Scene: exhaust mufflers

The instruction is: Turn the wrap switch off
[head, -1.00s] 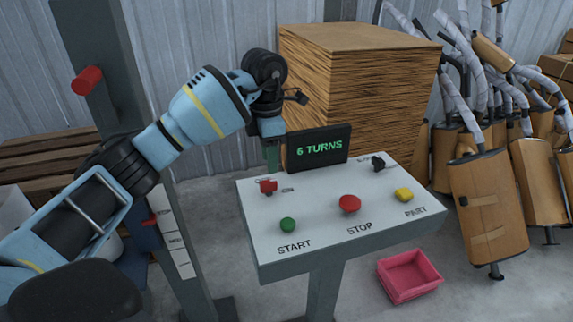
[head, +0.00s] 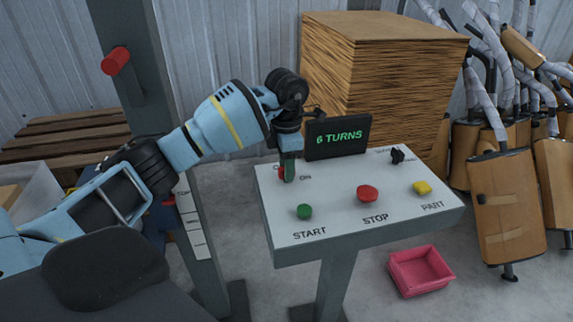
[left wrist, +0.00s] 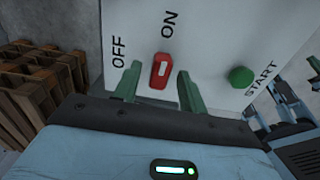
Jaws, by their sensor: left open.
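The red wrap switch (left wrist: 161,71) sits on the white panel between the OFF and ON labels, with its white mark nearer ON, in the left wrist view. My left gripper (left wrist: 157,84) is open, with one green finger on each side of the switch. I cannot tell whether either finger touches it. In the head view the same gripper (head: 288,177) points down at the panel's left back corner and mostly hides the switch (head: 282,173). The control panel (head: 330,222) stands on a grey post.
A green START button (head: 304,211), a red STOP button (head: 367,193), a yellow PART button (head: 422,187) and a black knob (head: 397,155) are on the panel. A display (head: 338,137) reads 6 TURNS. A pink bin (head: 420,270) lies on the floor.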

